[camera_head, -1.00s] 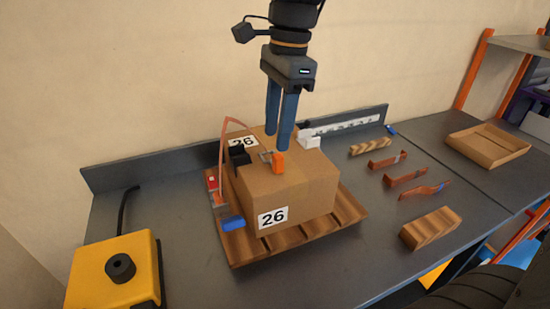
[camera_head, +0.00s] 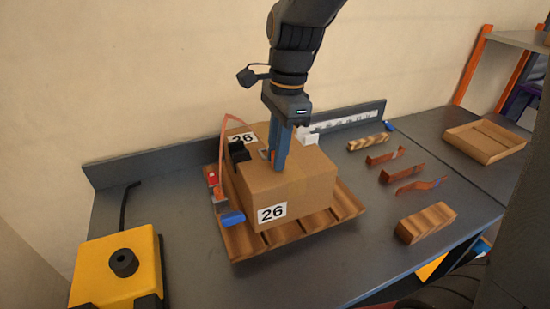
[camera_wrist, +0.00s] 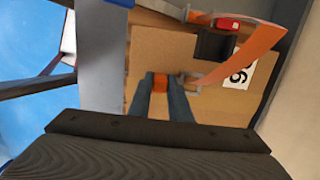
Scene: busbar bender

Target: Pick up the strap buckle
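The strap buckle (camera_head: 264,153) is a small grey metal frame with an orange part, on top of a cardboard box (camera_head: 290,190) marked 26. In the wrist view, the orange part (camera_wrist: 160,82) lies between my fingertips and the grey frame (camera_wrist: 189,82) is just to their right. My gripper (camera_head: 280,160) points down with its blue fingers low over the box top, on either side of the orange part. In the wrist view, my gripper (camera_wrist: 160,84) shows almost no gap at the orange part, but firm contact cannot be made out. The fingers hide part of the buckle in the head view.
The box sits on a slatted wooden pallet (camera_head: 240,245). A copper-coloured strap (camera_head: 224,140) arches up beside a black block (camera_head: 238,152). A yellow box with a black knob (camera_head: 118,268) stands at left. Bent copper bars (camera_head: 395,174), a wooden block (camera_head: 427,222) and a tray (camera_head: 485,143) lie right.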

